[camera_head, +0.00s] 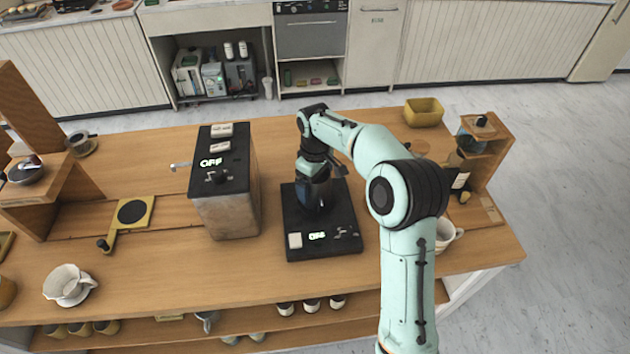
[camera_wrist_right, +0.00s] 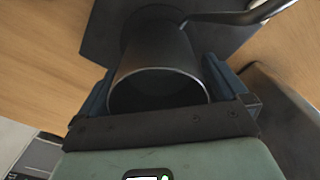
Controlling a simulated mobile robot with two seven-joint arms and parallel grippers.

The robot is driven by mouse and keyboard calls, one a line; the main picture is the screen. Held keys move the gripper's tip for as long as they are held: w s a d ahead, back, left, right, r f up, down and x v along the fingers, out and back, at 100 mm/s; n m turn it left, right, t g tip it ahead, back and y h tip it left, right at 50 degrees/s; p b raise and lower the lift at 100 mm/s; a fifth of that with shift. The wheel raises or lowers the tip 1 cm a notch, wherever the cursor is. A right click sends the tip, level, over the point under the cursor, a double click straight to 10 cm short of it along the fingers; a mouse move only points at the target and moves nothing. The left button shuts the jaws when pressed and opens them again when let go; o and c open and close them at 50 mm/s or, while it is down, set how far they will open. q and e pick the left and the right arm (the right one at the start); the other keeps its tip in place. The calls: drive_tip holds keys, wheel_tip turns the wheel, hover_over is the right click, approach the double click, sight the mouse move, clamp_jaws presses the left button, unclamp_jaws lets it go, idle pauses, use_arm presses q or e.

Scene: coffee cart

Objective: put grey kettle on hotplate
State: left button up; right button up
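The grey kettle (camera_wrist_right: 158,65) is a dark cylinder with a thin curved spout, seen between the fingers of my right gripper (camera_wrist_right: 157,92) in the wrist view. In the head view the kettle (camera_head: 323,188) is partly hidden by the right gripper (camera_head: 309,198) and arm. The gripper is shut on the kettle's body. The black hotplate (camera_head: 334,221) lies under the kettle, with a lit OFF label near its front edge. Whether the kettle's base touches the plate cannot be told. My left gripper is not in view.
A tall grey machine (camera_head: 231,205) with a black top and OFF label stands left of the hotplate. A white cup (camera_head: 446,237) is at right, partly behind my arm. A yellow bowl (camera_head: 424,111) and wooden shelf (camera_head: 487,150) stand at back right.

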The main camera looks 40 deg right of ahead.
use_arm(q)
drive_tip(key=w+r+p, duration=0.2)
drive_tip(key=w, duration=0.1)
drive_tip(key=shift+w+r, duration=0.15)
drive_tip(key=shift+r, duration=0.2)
use_arm(e)
wheel_tip(320, 180, up, 12)
drive_tip(key=shift+r, duration=0.15)
